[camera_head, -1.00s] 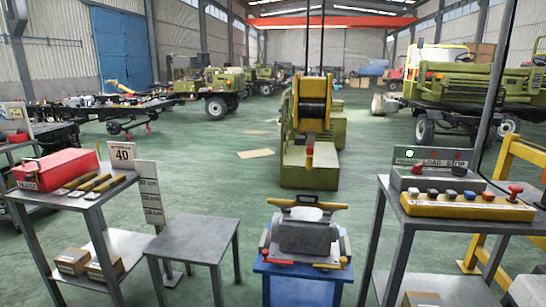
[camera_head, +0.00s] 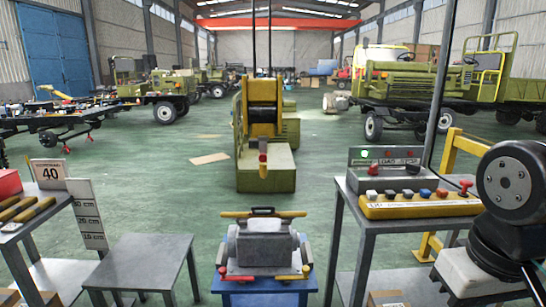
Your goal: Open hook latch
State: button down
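I cannot make out a hook latch for certain. A small red-and-yellow piece (camera_head: 263,158) shows in front of the green and yellow winch machine (camera_head: 264,172), below its dark drum; it is too small to tell whether it is a hook or has a latch. Nearer, a grey metal unit (camera_head: 263,248) sits on a blue stand (camera_head: 264,291), with a yellow bar across its top and red and yellow handles at its front. My gripper is out of view; only a dark joint of my arm (camera_head: 512,185) shows at the right edge.
A control box (camera_head: 385,178) and a yellow button panel (camera_head: 420,206) stand on the right table. An empty grey table (camera_head: 140,262) stands at left, beside a height marker board (camera_head: 88,215). A yellow rail (camera_head: 455,160) is at right.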

aim_at(263, 158)
jog(key=i, duration=1.35)
